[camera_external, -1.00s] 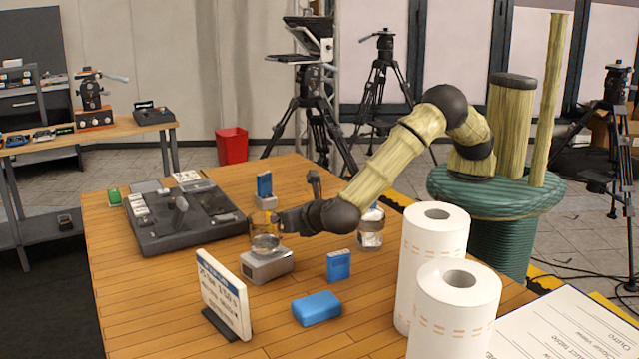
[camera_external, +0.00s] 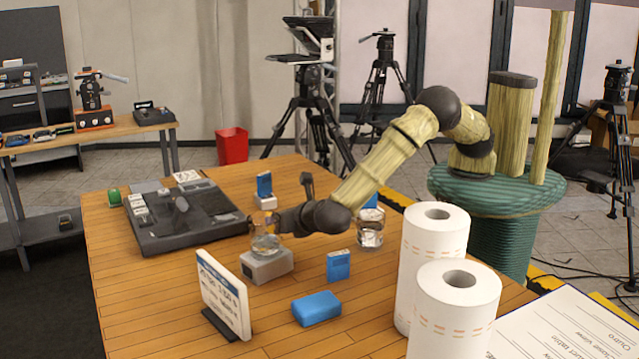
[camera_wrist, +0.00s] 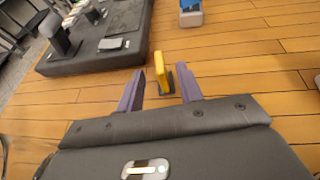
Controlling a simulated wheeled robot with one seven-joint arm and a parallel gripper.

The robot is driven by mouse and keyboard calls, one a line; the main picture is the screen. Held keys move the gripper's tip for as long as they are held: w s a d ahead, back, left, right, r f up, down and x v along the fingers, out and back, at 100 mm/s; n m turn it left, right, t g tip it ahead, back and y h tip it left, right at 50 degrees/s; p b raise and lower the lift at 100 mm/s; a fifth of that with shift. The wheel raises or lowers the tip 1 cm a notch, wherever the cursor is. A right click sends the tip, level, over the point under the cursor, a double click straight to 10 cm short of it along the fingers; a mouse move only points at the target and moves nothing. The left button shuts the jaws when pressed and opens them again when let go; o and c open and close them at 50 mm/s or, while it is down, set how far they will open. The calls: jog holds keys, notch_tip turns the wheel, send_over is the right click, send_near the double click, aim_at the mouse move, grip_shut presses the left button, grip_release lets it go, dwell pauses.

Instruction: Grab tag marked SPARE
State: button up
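In the wrist view a narrow yellow tag (camera_wrist: 159,70) stands upright in a small dark base. It is seen almost edge-on, so no lettering can be read and I cannot tell whether it says SPARE. My gripper (camera_wrist: 160,84) is open, with one purple-grey finger on each side of the tag's line. The tag appears between or just beyond the fingertips; contact is not visible. In the external view my gripper (camera_external: 278,222) is low over the table, behind a glass (camera_external: 266,243) on a grey block (camera_external: 266,267). The yellow tag is not clearly visible there.
A dark control panel (camera_external: 180,236) lies left of the gripper. A blue tag on a white base (camera_external: 264,186) stands behind it. A blue card (camera_external: 338,265), a blue box (camera_external: 317,308), a sign (camera_external: 222,290) and paper rolls (camera_external: 433,240) are nearer the camera. A jar (camera_external: 370,235) stands right.

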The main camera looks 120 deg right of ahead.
jog(key=p+x, duration=0.1)
jog(key=x, duration=0.4)
jog(key=shift+a, duration=0.1)
jog(key=shift+c, duration=0.5)
grip_shut()
